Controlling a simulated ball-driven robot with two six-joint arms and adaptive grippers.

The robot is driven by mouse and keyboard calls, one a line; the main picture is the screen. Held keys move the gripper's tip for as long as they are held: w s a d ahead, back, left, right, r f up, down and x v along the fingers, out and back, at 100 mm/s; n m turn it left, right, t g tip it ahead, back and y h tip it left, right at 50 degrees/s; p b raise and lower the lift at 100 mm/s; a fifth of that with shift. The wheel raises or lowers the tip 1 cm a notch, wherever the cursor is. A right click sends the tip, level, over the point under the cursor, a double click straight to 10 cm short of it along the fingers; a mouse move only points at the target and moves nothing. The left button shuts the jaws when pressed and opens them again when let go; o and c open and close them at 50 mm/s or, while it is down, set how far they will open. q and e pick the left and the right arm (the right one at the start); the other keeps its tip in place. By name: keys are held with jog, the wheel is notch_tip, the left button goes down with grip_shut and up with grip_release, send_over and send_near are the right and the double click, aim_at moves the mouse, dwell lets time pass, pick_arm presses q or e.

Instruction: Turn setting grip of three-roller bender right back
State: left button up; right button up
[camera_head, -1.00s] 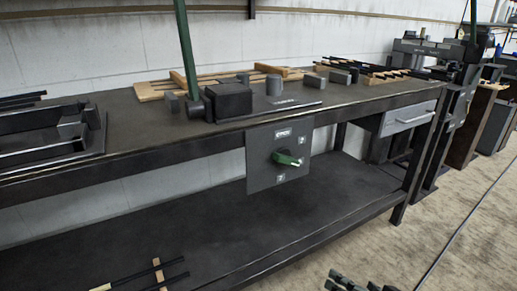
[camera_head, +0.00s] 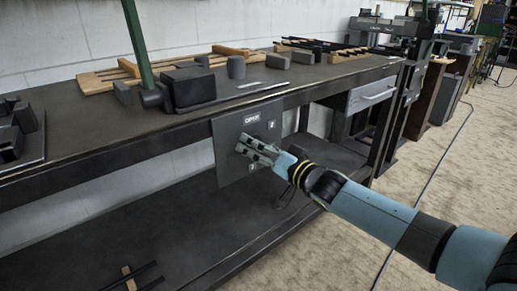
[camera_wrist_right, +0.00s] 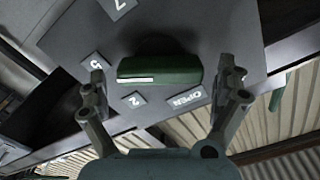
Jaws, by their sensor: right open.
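The green setting grip (camera_wrist_right: 160,69) sits on a grey panel (camera_wrist_right: 190,25) with white labels, among them "OPEN", "2" and "7". A white line marks the grip's left half in the wrist view. My right gripper (camera_wrist_right: 162,74) is open, with one finger on either side of the grip's ends and visible gaps between. In the head view my right gripper (camera_head: 246,149) is in front of the panel (camera_head: 228,131) and hides most of the grip. A black block (camera_head: 188,88) and a green lever (camera_head: 137,45) stand on the bench above. My left gripper is not in view.
The panel hangs from the front edge of the dark workbench (camera_head: 90,137). A lower shelf (camera_head: 190,235) runs beneath it. A grey drawer (camera_head: 371,95) is to the right. Open floor (camera_head: 440,190) lies in front at the right.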

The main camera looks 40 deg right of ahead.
jog(key=shift+w, duration=0.65)
jog(key=c, duration=1.1)
